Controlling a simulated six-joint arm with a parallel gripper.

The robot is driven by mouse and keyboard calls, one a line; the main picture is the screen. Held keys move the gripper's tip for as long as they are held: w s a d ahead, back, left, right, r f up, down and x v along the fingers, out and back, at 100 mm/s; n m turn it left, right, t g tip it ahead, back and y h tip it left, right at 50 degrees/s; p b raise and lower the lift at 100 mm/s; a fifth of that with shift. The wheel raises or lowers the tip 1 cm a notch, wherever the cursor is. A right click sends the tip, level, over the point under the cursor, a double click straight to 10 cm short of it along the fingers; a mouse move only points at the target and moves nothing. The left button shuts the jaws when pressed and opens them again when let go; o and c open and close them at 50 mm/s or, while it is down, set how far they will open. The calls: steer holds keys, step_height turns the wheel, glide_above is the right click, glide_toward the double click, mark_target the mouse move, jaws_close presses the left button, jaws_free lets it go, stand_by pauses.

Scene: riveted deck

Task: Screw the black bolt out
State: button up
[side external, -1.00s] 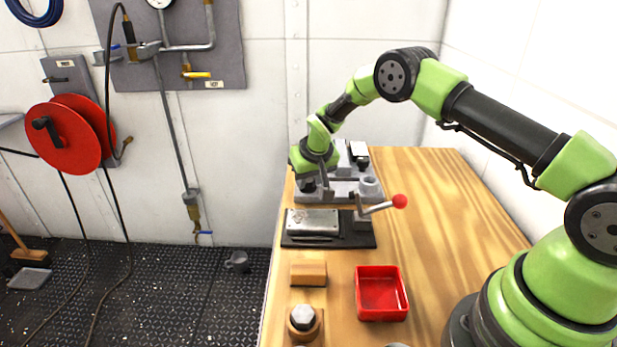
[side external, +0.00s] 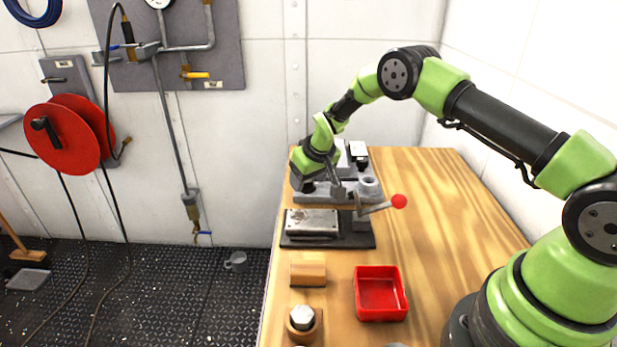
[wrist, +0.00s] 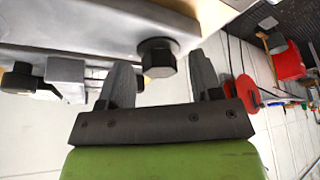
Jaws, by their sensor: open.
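The black bolt (wrist: 158,58) shows its hex head and wide flange in the wrist view, standing out from a grey metal fixture (wrist: 80,22). My gripper (wrist: 160,78) is open, one finger to each side of the bolt in the picture. The head lies between and slightly beyond the fingertips, and no contact shows. In the side external view my gripper (side external: 337,190) is low over the grey fixture (side external: 366,197) at the back of the wooden bench. I cannot make out the bolt clearly there.
In front of the fixture sits a dark vise (side external: 358,240) with a red-knobbed handle (side external: 399,201). A red tray (side external: 381,316), a wooden block (side external: 308,274) and a large bolt in a round holder (side external: 302,318) are nearer. The bench's right side is clear.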

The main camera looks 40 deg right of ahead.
steer(key=v, duration=1)
steer(key=w+a+m+g+h, duration=0.3)
steer(key=m, duration=0.9)
steer(key=x, duration=1)
steer(key=shift+r, duration=0.1)
steer(key=c, duration=0.9)
